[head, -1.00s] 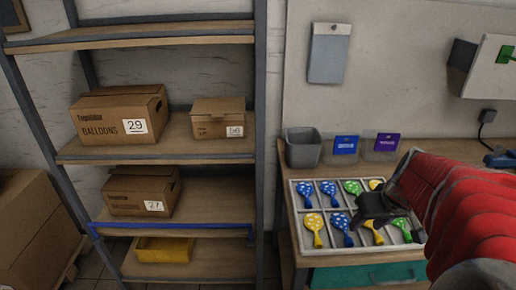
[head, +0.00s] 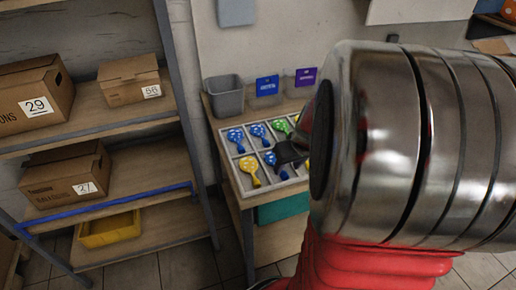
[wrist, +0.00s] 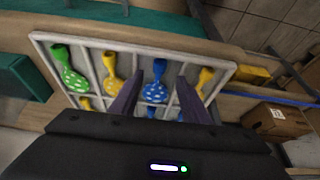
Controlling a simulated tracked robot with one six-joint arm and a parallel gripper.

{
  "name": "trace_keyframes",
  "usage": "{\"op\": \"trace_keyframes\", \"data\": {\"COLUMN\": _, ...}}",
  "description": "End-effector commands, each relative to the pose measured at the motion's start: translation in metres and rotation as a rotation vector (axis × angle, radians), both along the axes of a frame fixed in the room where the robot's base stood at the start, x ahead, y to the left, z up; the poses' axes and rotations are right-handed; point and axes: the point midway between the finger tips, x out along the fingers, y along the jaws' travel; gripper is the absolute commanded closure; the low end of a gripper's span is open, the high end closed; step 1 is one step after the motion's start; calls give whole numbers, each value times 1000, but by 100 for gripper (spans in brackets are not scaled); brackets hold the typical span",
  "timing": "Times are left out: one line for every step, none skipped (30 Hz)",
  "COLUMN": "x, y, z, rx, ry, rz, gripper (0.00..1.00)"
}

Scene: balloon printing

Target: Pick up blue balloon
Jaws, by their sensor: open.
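A blue balloon with white dots (wrist: 155,93) lies in a compartment of the light tray. In the wrist view it shows between the two fingers of my open, empty gripper (wrist: 161,78), its neck pointing up the picture. The same balloon (head: 271,159) lies in the front row in the head view, just left of my dark gripper (head: 291,153). The wrist view does not show clearly how far the fingers are above it. Two more blue balloons (head: 236,136) (head: 259,131) lie in the back row. My arm hides the tray's right part in the head view.
The tray (wrist: 226,68) also holds yellow balloons (wrist: 110,72) and a green one (wrist: 68,75) in neighbouring compartments, with thin dividers between. A grey bin (head: 223,97) and blue and purple cards (head: 267,86) stand behind. Shelves with boxes (head: 65,174) stand left.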

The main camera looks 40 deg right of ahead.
Motion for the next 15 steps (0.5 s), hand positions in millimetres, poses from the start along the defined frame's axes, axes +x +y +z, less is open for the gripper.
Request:
{"op": "trace_keyframes", "data": {"x": 0, "y": 0, "z": 0, "rx": 0, "ry": 0, "rz": 0, "gripper": 58}}
{"op": "trace_keyframes", "data": {"x": 0, "y": 0, "z": 0, "rx": 0, "ry": 0, "rz": 0, "gripper": 58}}
{"op": "trace_keyframes", "data": {"x": 0, "y": 0, "z": 0, "rx": 0, "ry": 0, "rz": 0, "gripper": 58}}
{"op": "trace_keyframes", "data": {"x": 0, "y": 0, "z": 0, "rx": 0, "ry": 0, "rz": 0, "gripper": 58}}
{"op": "trace_keyframes", "data": {"x": 0, "y": 0, "z": 0, "rx": 0, "ry": 0, "rz": 0, "gripper": 58}}
{"op": "trace_keyframes", "data": {"x": 0, "y": 0, "z": 0, "rx": 0, "ry": 0, "rz": 0, "gripper": 58}}
{"op": "trace_keyframes", "data": {"x": 0, "y": 0, "z": 0, "rx": 0, "ry": 0, "rz": 0, "gripper": 58}}
{"op": "trace_keyframes", "data": {"x": 0, "y": 0, "z": -1, "rx": 0, "ry": 1, "rz": 0, "gripper": 58}}
{"op": "trace_keyframes", "data": {"x": 0, "y": 0, "z": -2, "rx": 1, "ry": 1, "rz": 0, "gripper": 58}}
{"op": "trace_keyframes", "data": {"x": 1, "y": 0, "z": -3, "rx": 2, "ry": 2, "rz": -1, "gripper": 58}}
{"op": "trace_keyframes", "data": {"x": 1, "y": 0, "z": -5, "rx": 2, "ry": 2, "rz": -1, "gripper": 58}}
{"op": "trace_keyframes", "data": {"x": 2, "y": -1, "z": -7, "rx": 3, "ry": 2, "rz": 0, "gripper": 58}}
{"op": "trace_keyframes", "data": {"x": 3, "y": -1, "z": -9, "rx": 3, "ry": 2, "rz": 0, "gripper": 58}}
{"op": "trace_keyframes", "data": {"x": 4, "y": -1, "z": -12, "rx": 2, "ry": 3, "rz": -1, "gripper": 58}}
{"op": "trace_keyframes", "data": {"x": 5, "y": -2, "z": -16, "rx": 2, "ry": 4, "rz": -1, "gripper": 58}}
